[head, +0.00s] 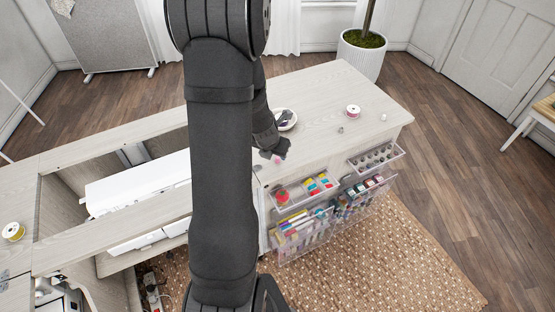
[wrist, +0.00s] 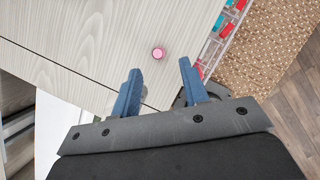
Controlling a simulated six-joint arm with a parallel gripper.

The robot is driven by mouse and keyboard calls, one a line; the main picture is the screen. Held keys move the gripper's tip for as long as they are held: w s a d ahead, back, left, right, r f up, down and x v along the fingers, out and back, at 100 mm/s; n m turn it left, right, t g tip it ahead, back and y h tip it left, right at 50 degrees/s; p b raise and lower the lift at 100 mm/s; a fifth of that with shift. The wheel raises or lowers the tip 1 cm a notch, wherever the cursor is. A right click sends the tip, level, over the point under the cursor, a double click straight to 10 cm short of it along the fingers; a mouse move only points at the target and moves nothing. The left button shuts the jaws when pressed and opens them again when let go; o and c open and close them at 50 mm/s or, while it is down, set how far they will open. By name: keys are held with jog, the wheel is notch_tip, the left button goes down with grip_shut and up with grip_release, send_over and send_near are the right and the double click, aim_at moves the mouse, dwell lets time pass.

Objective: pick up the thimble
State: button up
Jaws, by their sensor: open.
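A small round pink piece (wrist: 158,53), which looks like the thimble, sits on the pale wood cabinet top, near its edge. It also shows in the head view as a small pink spot (head: 278,160) beside my gripper's dark end. My gripper (wrist: 160,69) is open and empty, with two blue fingers apart. In the wrist view, the pink piece lies just beyond the fingertips, between their lines, and is not touched. I cannot tell the height of the fingers above the top.
A white bowl (head: 286,119) stands behind my gripper. A pink-and-white spool (head: 353,111) and two tiny items (head: 340,129) (head: 384,117) lie to the right. Clear trays of thread (head: 308,188) hang along the front edge.

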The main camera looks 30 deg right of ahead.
aim_at(277, 158)
jog(key=shift+x, duration=2.45)
jog(key=shift+w, duration=0.15)
grip_shut()
